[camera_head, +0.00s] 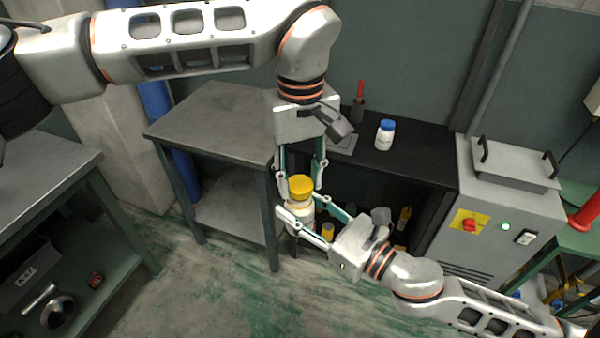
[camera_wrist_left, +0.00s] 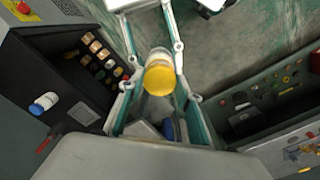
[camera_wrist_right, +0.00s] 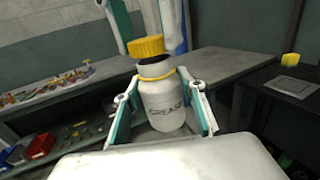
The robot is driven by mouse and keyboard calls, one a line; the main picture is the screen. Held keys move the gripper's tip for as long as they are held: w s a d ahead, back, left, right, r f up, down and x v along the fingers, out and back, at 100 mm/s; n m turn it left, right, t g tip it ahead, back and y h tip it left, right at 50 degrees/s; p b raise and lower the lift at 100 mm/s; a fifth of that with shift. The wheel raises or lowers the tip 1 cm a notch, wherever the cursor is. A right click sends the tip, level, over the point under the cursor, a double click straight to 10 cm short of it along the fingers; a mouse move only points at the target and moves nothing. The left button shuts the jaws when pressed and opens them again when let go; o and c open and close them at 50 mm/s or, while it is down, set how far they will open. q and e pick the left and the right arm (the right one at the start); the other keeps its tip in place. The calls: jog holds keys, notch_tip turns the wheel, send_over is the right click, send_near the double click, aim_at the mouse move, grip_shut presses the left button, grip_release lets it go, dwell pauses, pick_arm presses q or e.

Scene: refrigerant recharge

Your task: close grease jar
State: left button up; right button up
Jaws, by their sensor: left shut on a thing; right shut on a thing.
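The grease jar (camera_wrist_right: 163,108) is a white jar marked GREASE with a yellow ring at its neck. My right gripper (camera_wrist_right: 160,95) is shut around its body and holds it roughly upright off the table. The yellow lid (camera_wrist_right: 146,46) is above the jar mouth, a little to the left in the right wrist view, with a dark gap between lid and jar. My left gripper (camera_head: 299,190) points down from above and is shut on the lid, which also shows in the head view (camera_head: 300,184). In the left wrist view the lid (camera_wrist_left: 159,80) hides most of the jar.
A white bottle with a blue cap (camera_head: 385,135) and a red-handled tool (camera_head: 360,95) stand on the black bench (camera_head: 420,163). A grey table (camera_head: 215,120) is behind left. A grey machine (camera_head: 510,205) stands at right. Several small containers sit below the bench.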

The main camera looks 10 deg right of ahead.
pick_arm(q)
jog(key=shift+f, duration=0.35)
jog(key=shift+f, duration=0.6)
dwell(0.4)
jog(key=m, duration=0.3)
jog(key=shift+m, duration=0.4)
jog(key=m, duration=0.5)
jog(key=shift+a+m, duration=0.1)
jog(key=shift+m, duration=0.3)
jog(key=o, duration=0.7)
jog(key=shift+c, duration=0.2)
jog(key=shift+r, duration=0.15)
